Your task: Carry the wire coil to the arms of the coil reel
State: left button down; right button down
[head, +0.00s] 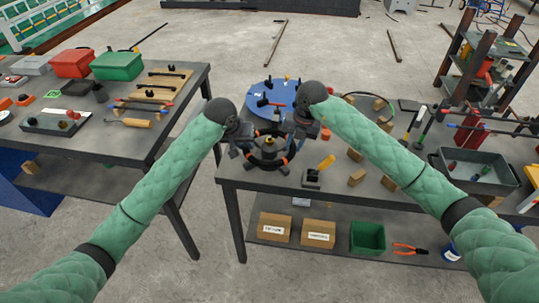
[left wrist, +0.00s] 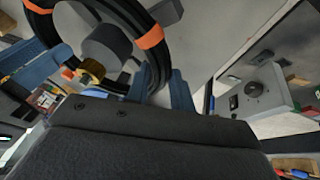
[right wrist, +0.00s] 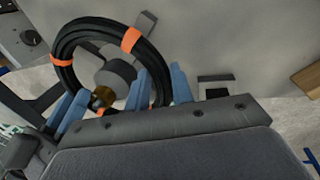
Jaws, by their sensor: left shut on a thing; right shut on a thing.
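The wire coil (head: 268,164) is a black ring with orange ties, at the near left corner of the right-hand table. It also shows in the left wrist view (left wrist: 187,35) and the right wrist view (right wrist: 66,62). My left gripper (head: 243,146) is shut on its left side, and my right gripper (head: 296,132) is shut on its right side. A grey hub with a brass tip (right wrist: 103,96), seemingly the coil reel's, shows inside the ring. The grippers hide much of the reel and its arms; I cannot tell whether the coil rests on them.
A blue disc (head: 262,99) with dark parts lies just behind the coil. The left table (head: 95,139) holds red and green boxes; a floor gap separates the tables.

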pick_arm(q)
jog(key=shift+a+f+b, duration=0.15)
jog(key=shift+f+b, duration=0.45)
jog(key=shift+f, duration=0.15)
pick_arm(e)
jog(key=shift+w+d+f, duration=0.1)
jog(key=shift+d+f, duration=0.1)
jog(key=shift+f, duration=0.5)
pick_arm(q)
jog(key=c, duration=1.2)
grip_release()
jog(key=shift+r, duration=0.1)
pick_arm(e)
jog(key=c, duration=1.2)
grip_release()
jog(key=shift+a, duration=0.1)
pick_arm(q)
jog(key=shift+s+r, duration=0.15)
jog(key=shift+r, duration=0.35)
pick_arm(e)
jog(key=shift+r, duration=0.1)
pick_arm(q)
jog(key=v, duration=1.1)
pick_arm(e)
notch_tip(320, 180, up, 12)
jog(key=d, duration=0.2)
jog(key=shift+s, duration=0.3)
